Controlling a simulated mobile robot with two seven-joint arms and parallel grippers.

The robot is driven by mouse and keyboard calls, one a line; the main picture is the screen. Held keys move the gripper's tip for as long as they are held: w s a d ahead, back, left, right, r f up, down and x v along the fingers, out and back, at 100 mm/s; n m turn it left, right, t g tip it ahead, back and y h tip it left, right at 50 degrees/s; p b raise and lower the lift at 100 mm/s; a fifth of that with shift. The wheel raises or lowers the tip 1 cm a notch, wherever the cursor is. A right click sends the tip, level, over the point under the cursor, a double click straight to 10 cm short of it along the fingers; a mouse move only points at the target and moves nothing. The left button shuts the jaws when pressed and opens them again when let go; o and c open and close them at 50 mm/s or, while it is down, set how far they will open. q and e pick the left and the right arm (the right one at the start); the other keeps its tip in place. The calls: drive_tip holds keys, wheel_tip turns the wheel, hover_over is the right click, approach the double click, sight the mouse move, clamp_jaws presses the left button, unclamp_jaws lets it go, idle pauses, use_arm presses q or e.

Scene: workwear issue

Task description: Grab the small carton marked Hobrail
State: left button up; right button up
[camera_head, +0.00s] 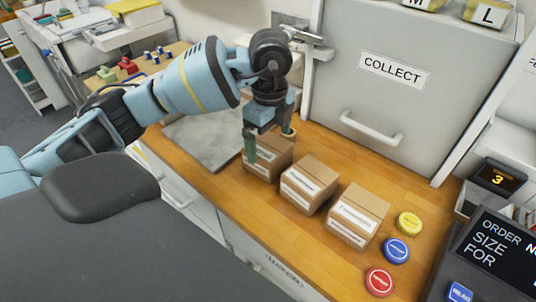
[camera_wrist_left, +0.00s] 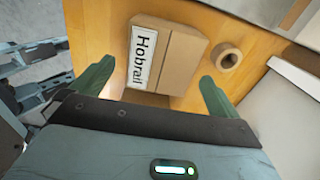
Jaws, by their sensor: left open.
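The small carton marked Hobrail (camera_wrist_left: 172,58) is a brown cardboard box with a white label, lying between the spread fingers in the left wrist view. In the head view this carton (camera_head: 272,160) is the leftmost of three on the wooden counter, partly hidden by my left gripper (camera_head: 268,147). My left gripper (camera_wrist_left: 153,85) is open and empty, with green fingers pointing down around the carton's place. I cannot tell whether a finger touches it. My right gripper is not in view.
Two similar cartons, a middle one (camera_head: 309,184) and a right one (camera_head: 356,215), stand close to the right. A small round ring-like object (camera_wrist_left: 228,57) sits beside the Hobrail carton. Yellow (camera_head: 409,223), blue (camera_head: 396,250) and red (camera_head: 379,281) buttons are farther right. The COLLECT hatch (camera_head: 375,100) rises behind.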

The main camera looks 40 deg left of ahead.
sight(268, 145)
use_arm(q)
drive_tip(key=f, duration=0.5)
drive_tip(key=shift+a, duration=0.3)
drive_tip(key=shift+c, duration=0.3)
drive_tip(key=shift+r, duration=0.1)
drive_tip(key=c, duration=1)
